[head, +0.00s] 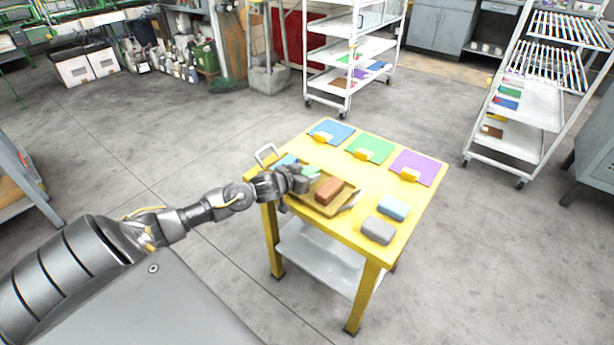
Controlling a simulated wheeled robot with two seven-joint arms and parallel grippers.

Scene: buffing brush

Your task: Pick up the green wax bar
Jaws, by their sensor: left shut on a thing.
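The green wax bar (311,171) shows at the left side of the yellow table (387,185), partly hidden by my left gripper (303,181). My left gripper is shut on the green wax bar, over the left part of a shallow tan tray (345,208). Whether the bar still touches the tray is too small to tell. A brown bar (330,190) lies in the tray just right of the gripper. A blue piece (287,160) shows behind the gripper. My right gripper is not in view.
A grey block (378,230) and a light blue block (393,207) sit at the table's front right. Blue (333,131), green (371,148) and purple (416,166) mats with yellow pieces line the back. White rolling racks (352,50) stand behind.

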